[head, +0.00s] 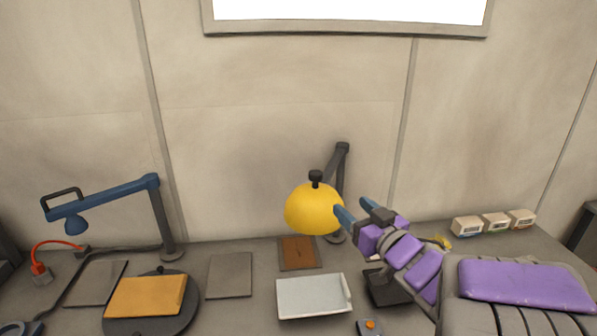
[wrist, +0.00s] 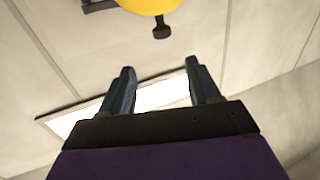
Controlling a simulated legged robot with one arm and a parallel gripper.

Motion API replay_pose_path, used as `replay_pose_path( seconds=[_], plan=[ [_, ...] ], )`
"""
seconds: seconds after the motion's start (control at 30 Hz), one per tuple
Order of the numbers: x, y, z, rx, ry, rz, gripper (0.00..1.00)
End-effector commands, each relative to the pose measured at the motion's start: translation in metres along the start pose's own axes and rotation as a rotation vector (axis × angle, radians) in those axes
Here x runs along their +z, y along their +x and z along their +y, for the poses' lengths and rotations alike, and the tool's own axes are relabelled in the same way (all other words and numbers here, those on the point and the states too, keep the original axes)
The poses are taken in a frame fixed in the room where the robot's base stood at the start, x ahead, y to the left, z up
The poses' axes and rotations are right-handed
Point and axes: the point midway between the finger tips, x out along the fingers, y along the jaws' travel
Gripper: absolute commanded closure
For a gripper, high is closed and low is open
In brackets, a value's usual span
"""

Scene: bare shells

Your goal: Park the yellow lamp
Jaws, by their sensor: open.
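The yellow lamp (head: 312,209) has a dome shade with a dark knob (head: 316,177) on top. It hangs from a dark jointed arm (head: 341,165) that stands at the back of the bench near the wall. My gripper (head: 355,208) is open, at the right side of the shade; one blue finger overlaps the shade's edge in the head view, and contact cannot be told. In the wrist view the shade (wrist: 150,4) and its knob (wrist: 161,28) show at the top edge, beyond the open, empty fingers (wrist: 160,88).
A blue lamp (head: 110,196) stands at the left. The bench holds a round dark stand with an orange pad (head: 146,296), a grey plate (head: 230,275), a brown plate (head: 298,252), a pale tray (head: 313,297) and small boxes (head: 495,223) at the back right.

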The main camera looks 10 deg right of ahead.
Motion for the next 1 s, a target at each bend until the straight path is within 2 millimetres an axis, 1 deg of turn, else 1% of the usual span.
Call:
replay_pose_path(
  seconds=[0.17, 0.37, 0.5, 0.8, 1.0],
  plan=[
    [-0.003, 0.008, -0.001, -0.007, 0.003, 0.002, 0.38],
    [-0.003, 0.032, -0.002, -0.01, 0.002, -0.001, 0.38],
    [0.001, 0.059, -0.002, -0.008, 0.001, 0.002, 0.38],
    [0.001, 0.118, -0.003, -0.009, 0.0, 0.004, 0.38],
    [-0.001, 0.15, -0.003, -0.007, -0.001, 0.004, 0.38]
  ],
)
